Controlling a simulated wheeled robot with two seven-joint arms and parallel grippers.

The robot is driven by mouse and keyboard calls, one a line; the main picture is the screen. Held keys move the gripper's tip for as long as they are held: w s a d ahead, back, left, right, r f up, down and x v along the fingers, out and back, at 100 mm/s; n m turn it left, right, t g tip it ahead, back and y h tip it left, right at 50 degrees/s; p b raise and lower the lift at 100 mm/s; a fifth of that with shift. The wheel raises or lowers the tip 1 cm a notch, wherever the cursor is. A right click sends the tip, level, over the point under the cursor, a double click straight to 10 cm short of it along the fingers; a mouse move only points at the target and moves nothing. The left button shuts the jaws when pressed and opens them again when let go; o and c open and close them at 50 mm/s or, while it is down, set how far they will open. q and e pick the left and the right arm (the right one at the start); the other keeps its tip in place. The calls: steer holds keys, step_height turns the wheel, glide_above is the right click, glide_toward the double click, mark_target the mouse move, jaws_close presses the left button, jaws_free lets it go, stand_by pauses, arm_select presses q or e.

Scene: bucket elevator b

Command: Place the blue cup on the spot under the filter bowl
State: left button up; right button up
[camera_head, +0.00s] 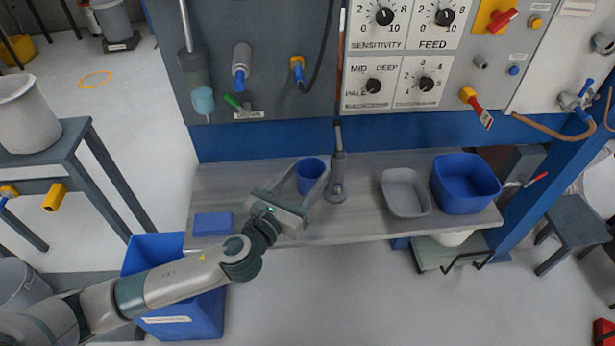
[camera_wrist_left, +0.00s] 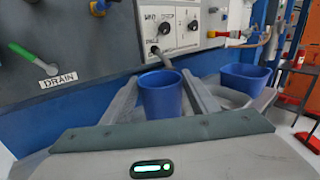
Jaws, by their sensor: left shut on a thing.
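The blue cup (camera_head: 311,172) is upright between the fingers of my left gripper (camera_head: 312,168), which is shut on it. It is over the grey shelf, just left of a grey metal post (camera_head: 338,180). I cannot tell whether its base touches the shelf. In the left wrist view the cup (camera_wrist_left: 160,96) stands between the two grey fingers. What looks like the filter bowl, a teal bowl (camera_head: 203,101) under a grey housing, hangs on the panel at upper left of the cup. The spot below it is not clearly marked. My right gripper is not in view.
On the shelf (camera_head: 350,222) are a flat blue block (camera_head: 213,223) at the left, and a grey tray (camera_head: 404,192) and a blue bin (camera_head: 465,183) at the right. A drain valve with a green handle (camera_head: 236,103) sticks out from the panel. The shelf between block and cup looks clear.

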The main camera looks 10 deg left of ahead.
arm_select(q)
steer(key=s+a+r+n+t+y, duration=0.1)
steer(key=s+a+r+n+y, duration=0.3)
steer(key=a, duration=0.6)
step_height(320, 180, up, 3)
steer(key=shift+f+y, duration=0.15)
steer(key=shift+y, duration=0.95)
steer(key=shift+s, duration=0.1)
